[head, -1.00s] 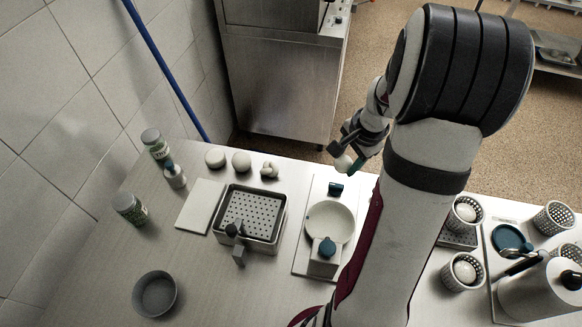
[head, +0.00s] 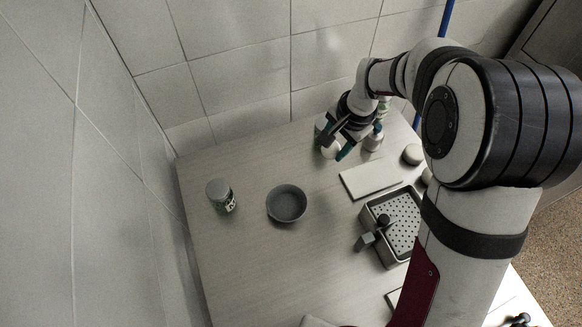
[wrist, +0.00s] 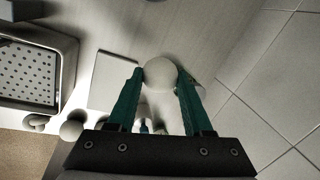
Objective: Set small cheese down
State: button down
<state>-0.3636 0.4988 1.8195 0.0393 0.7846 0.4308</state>
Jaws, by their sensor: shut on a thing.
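The small cheese is a pale round piece (wrist: 160,74) held between the teal fingertips of my gripper (wrist: 159,80) in the wrist view. In the head view my gripper (head: 336,150) is shut on the cheese (head: 330,151), above the back of the table. A white flat board (head: 370,179) lies to its lower right; it also shows left of the fingers in the wrist view (wrist: 112,82). The height of the cheese above the table is hard to tell.
A bottle (head: 374,139) stands just right of my gripper. A perforated basket (head: 402,222) and a round pale piece (head: 412,154) lie to the right. The table's left front is clear.

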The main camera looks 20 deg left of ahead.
jog(key=shift+n, duration=0.4)
jog(key=s+a+f, duration=0.1)
jog(key=a+f, duration=0.1)
jog(key=a, duration=0.2)
jog(key=s+a+f, duration=0.1)
jog(key=a+f, duration=0.1)
jog(key=a, duration=0.3)
jog(key=s+a+f, duration=0.1)
jog(key=a+f, duration=0.1)
jog(key=a, duration=0.2)
jog(key=shift+a+f, duration=0.3)
jog(key=shift+f, duration=0.1)
jog(key=shift+s+d+x, duration=0.1)
jog(key=shift+s+x, duration=0.05)
jog(key=shift+x, duration=0.9)
jog(key=shift+s+d+x, duration=0.15)
jog(key=shift+x, duration=0.85)
jog(key=shift+f, duration=0.2)
jog(key=shift+c, duration=1.5)
grip_release()
